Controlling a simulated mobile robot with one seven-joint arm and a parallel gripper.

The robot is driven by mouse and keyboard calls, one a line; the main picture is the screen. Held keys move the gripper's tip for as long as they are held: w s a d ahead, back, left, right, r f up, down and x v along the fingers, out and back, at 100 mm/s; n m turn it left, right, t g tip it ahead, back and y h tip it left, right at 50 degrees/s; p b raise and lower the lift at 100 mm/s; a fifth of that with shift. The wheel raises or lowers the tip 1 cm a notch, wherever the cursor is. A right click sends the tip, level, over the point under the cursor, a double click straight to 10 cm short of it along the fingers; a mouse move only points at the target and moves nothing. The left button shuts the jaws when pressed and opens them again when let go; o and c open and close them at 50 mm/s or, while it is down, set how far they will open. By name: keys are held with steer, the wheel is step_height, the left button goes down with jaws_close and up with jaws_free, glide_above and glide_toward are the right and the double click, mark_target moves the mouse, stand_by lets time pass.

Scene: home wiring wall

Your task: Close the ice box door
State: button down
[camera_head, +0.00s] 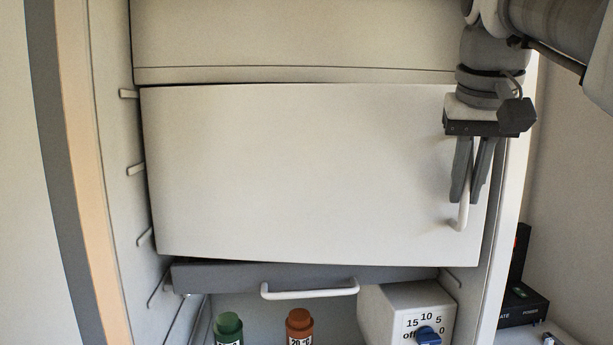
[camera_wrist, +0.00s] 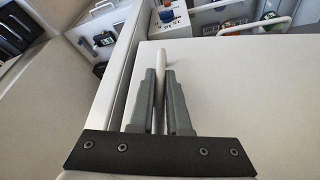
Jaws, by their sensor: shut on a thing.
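The ice box door (camera_head: 300,170) is a wide white panel in the upper middle of the head view. It looks close to its frame, with thin dark gaps along its top and bottom edges; I cannot tell whether it is fully flush. Its white upright handle (camera_head: 463,214) is near the right edge. My gripper (camera_head: 468,202) points down there, its two grey fingers shut around the handle. In the wrist view, my gripper (camera_wrist: 160,70) has the handle (camera_wrist: 185,62) between its fingers, above the door face (camera_wrist: 240,95).
Below the door is a grey panel with a white handle (camera_head: 310,290). A temperature dial box (camera_head: 405,300) stands at lower right, with green (camera_head: 228,325) and orange (camera_head: 299,322) capped bottles to its left. The cabinet's right wall (camera_head: 505,230) is close beside my gripper.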

steer(key=w+d+n+p, duration=0.1)
steer(key=w+p, duration=0.3)
steer(key=w, duration=0.5)
steer(key=shift+d+n+y+p, duration=0.15)
steer(key=shift+n+y+p, duration=0.25)
steer(key=shift+n, duration=0.1)
steer(key=c, duration=0.9)
jaws_free()
steer(key=shift+s, duration=0.1)
steer(key=shift+r, duration=0.15)
steer(key=p+v, duration=0.4)
steer(key=v, duration=1.3)
steer(key=shift+s, duration=0.25)
